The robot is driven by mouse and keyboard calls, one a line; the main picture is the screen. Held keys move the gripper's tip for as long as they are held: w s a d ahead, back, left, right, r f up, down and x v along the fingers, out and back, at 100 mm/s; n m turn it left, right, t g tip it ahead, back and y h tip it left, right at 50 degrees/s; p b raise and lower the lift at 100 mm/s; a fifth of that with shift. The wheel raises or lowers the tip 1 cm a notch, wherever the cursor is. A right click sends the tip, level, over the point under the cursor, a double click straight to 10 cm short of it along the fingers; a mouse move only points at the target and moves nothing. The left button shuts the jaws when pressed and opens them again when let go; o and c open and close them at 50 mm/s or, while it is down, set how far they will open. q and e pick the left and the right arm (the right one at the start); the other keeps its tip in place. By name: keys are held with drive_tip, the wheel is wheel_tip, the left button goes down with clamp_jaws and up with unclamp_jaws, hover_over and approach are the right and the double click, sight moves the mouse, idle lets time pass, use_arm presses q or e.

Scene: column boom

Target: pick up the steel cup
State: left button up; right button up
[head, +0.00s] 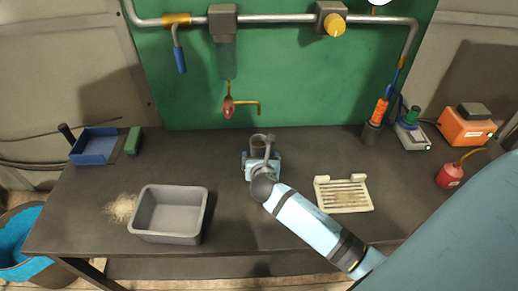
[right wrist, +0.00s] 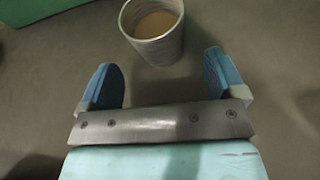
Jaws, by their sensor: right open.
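The steel cup (head: 257,146) stands upright on the dark bench near its middle, partly hidden in the head view by my right wrist. My left gripper is not in view.
A grey bin (head: 170,236) stands front left and a cream slatted rack (head: 345,196) lies to the right. A red valve (head: 228,108) hangs behind the cup. A blue tray (head: 94,147) is at the back left. Bare bench lies between bin and cup.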

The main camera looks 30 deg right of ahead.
sight(259, 154)
drive_tip(key=x, duration=0.5)
drive_tip(key=shift+a+f, duration=0.1)
drive_tip(key=c, duration=1.1)
